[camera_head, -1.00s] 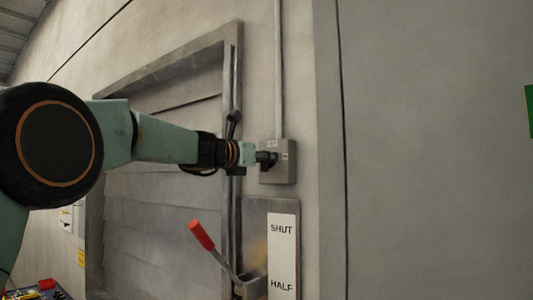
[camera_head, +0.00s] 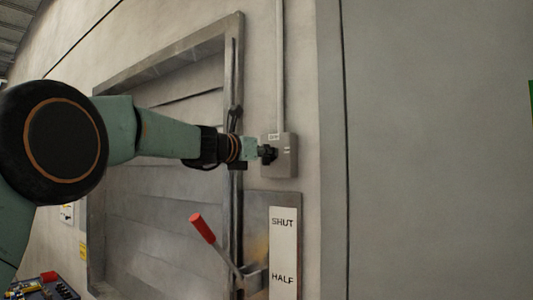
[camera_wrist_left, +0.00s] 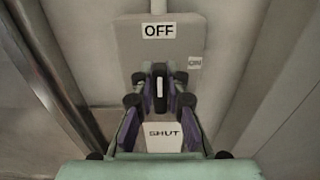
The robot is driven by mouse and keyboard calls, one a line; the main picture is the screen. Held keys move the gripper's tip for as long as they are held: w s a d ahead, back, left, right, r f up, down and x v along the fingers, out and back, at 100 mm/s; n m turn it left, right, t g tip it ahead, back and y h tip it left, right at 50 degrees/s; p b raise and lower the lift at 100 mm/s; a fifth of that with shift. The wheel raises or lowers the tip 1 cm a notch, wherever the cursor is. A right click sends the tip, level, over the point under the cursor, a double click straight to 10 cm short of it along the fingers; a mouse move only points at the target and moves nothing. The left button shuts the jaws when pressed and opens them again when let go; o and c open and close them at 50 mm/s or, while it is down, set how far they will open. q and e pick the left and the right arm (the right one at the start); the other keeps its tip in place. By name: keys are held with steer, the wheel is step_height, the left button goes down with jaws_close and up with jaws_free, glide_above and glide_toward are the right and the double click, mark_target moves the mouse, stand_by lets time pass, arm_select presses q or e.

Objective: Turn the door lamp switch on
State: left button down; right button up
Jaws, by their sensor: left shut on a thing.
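The door lamp switch is a grey box (camera_head: 287,155) on the wall, right of the door frame. In the head view the gripper mostly hides the knob. My right gripper is not in view.
A lever with a red handle (camera_head: 202,228) sticks out below the box, beside a plate (camera_head: 284,250) marked SHUT and HALF. A conduit (camera_head: 280,65) runs up from the box. The recessed door (camera_head: 165,200) is left; bare wall (camera_head: 430,160) is right.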

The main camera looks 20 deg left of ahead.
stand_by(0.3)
arm_select(q)
steer(key=m+b, duration=0.2)
steer(key=m, duration=0.2)
steer(key=shift+s+d+f, duration=0.1)
steer(key=m+b, duration=0.1)
steer(key=m, duration=0.1)
steer(key=m+b, duration=0.1)
steer(key=m, duration=0.2)
steer(key=shift+d+f+m, duration=0.15)
steer(key=shift+d+m, duration=0.05)
steer(key=shift+m, duration=0.1)
steer(key=m+b, duration=0.2)
steer(key=m, duration=0.2)
steer(key=shift+f, duration=0.15)
steer(key=shift+d+f+m+b, duration=0.15)
steer(key=shift+m+b, duration=0.5)
steer(key=shift+m, duration=1.45)
steer(key=shift+f, duration=0.15)
steer(key=c, duration=1.8)
jaws_free()
steer(key=o, duration=0.5)
steer(key=shift+s+r, duration=0.3)
steer(key=shift+c, duration=0.2)
steer(key=shift+w, duration=0.1)
